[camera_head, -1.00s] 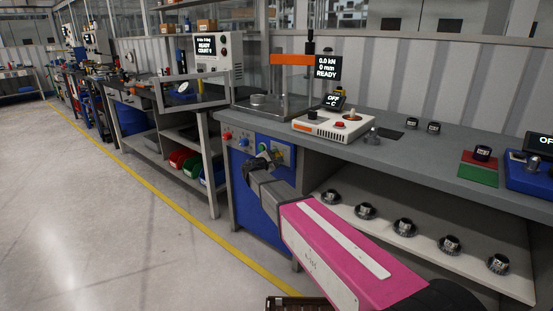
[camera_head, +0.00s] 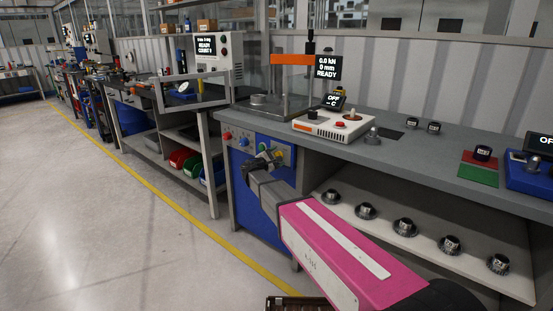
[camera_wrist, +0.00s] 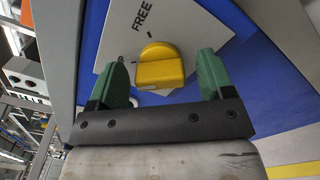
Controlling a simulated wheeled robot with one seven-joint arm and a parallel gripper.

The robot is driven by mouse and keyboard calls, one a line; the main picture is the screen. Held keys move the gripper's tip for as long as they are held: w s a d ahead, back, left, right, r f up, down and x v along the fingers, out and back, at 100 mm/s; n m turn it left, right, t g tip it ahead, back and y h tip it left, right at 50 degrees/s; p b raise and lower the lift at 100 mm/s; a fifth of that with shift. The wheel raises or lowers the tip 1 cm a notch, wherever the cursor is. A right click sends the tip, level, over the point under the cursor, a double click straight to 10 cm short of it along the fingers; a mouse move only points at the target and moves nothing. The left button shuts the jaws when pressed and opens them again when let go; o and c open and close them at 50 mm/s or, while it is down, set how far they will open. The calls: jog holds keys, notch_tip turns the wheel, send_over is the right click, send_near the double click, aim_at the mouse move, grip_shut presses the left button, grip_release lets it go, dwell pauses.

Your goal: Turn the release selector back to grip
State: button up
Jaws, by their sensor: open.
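The release selector is a yellow knob (camera_wrist: 160,68) on a light plate (camera_wrist: 190,22) marked "FREE" on a blue panel, in the wrist view. The rest of the plate's lettering is hidden or cut off. My gripper (camera_wrist: 164,75) is open, with one green finger on each side of the yellow knob. I cannot tell whether either finger touches it. In the head view my gripper (camera_head: 266,160) is at the blue front panel (camera_head: 245,190) of the press bench, and part of the yellow knob (camera_head: 279,153) shows just right of it.
A red button (camera_head: 228,136) and a blue knob (camera_head: 244,141) are on the same panel, left of my gripper. The bench top (camera_head: 400,150) overhangs above it. A shelf with several dark round parts (camera_head: 404,227) lies to the right. The floor at the left is clear.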

jog(key=v, duration=1)
jog(key=shift+s+a, duration=0.2)
